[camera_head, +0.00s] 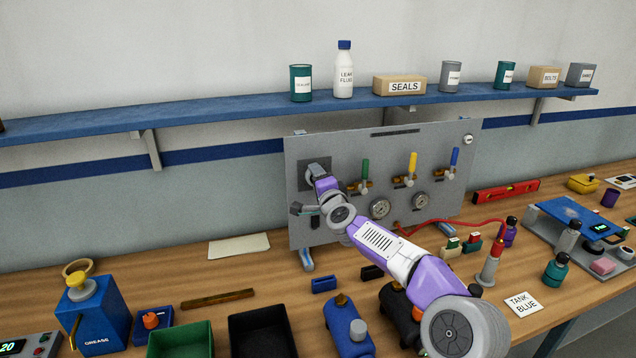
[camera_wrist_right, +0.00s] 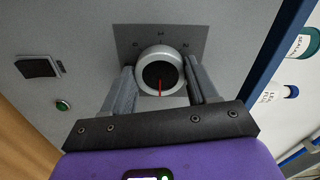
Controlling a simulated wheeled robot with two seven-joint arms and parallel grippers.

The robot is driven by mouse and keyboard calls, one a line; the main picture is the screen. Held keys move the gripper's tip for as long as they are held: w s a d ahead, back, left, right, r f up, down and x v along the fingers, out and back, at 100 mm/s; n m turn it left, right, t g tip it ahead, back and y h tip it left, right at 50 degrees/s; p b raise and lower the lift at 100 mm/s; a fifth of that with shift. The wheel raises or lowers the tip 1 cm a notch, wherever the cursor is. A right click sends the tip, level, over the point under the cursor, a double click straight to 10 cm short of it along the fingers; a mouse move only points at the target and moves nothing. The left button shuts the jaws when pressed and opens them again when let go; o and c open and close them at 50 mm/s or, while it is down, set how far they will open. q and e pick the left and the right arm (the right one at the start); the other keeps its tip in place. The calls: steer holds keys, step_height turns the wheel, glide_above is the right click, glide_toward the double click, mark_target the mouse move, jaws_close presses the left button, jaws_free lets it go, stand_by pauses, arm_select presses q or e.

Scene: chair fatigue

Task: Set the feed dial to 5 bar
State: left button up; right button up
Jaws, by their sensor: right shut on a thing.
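The feed dial (camera_wrist_right: 160,72) is a round silver knob with a dark face and a red pointer line. In the right wrist view the pointer points down, toward my gripper. In the head view my right gripper (camera_head: 318,172) is at the upper left of the grey panel (camera_head: 340,150), and hides the dial. My left gripper is not in view.
The panel carries green, yellow and blue valve levers (camera_head: 413,162) and two gauges (camera_head: 380,208) right of my gripper. A green button (camera_wrist_right: 62,105) is near the dial. A blue shelf (camera_head: 230,113) runs above the panel. Bins, tools and bottles crowd the wooden bench (camera_head: 235,275) below.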

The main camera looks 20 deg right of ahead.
stand_by(0.4)
steer(key=o, duration=1.1)
steer(key=shift+c, duration=0.2)
steer(key=shift+s, duration=0.1)
steer(key=s+b, duration=0.2)
steer(key=s, duration=0.5)
steer(key=shift+s, duration=0.2)
steer(key=shift+d, duration=0.1)
